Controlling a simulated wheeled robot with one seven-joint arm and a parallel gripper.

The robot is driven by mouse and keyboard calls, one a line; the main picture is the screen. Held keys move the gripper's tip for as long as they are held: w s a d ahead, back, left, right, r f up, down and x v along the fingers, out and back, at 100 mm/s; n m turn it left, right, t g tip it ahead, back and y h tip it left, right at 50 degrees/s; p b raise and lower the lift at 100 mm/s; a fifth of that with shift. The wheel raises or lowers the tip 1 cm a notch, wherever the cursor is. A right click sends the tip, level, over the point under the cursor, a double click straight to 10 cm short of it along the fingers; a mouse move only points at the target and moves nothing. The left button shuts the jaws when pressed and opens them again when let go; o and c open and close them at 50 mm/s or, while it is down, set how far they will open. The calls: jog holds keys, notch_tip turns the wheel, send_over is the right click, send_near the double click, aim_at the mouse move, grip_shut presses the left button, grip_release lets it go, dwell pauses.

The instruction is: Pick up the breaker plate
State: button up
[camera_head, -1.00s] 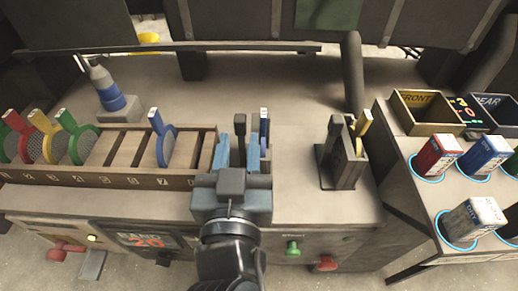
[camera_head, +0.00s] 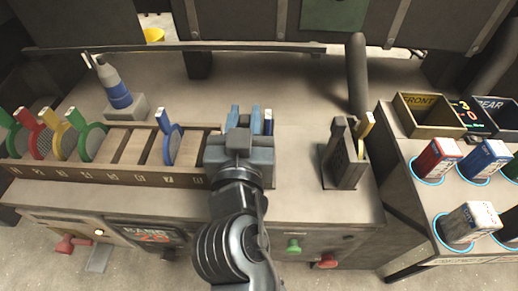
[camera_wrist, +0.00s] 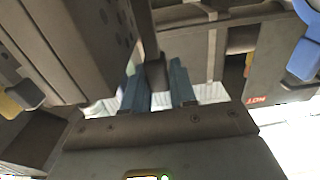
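A dark upright handle (camera_wrist: 154,72), likely the breaker plate's, stands between my two blue fingertips in the wrist view. Its lower part is hidden, and the gripper mostly hides it in the head view. My gripper (camera_head: 245,113) is over the right end of the slotted rack (camera_head: 110,174), pointing away from the camera. In the wrist view my gripper (camera_wrist: 157,88) has one finger on each side of the handle. Narrow gaps seem to show beside it, so the fingers look open around it. A blue white-tipped handle (camera_head: 268,122) is close on the right.
Green, red and yellow mesh paddles (camera_head: 40,140) stand in the rack's left slots, and a blue paddle (camera_head: 172,143) nearer the middle. A dark holder (camera_head: 342,165) stands at the right. A blue-grey bottle (camera_head: 115,88) is behind the rack. Bins and cartons (camera_head: 437,158) fill the right table.

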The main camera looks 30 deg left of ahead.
grip_shut()
dwell(1.0)
jog(key=shift+r, duration=0.2)
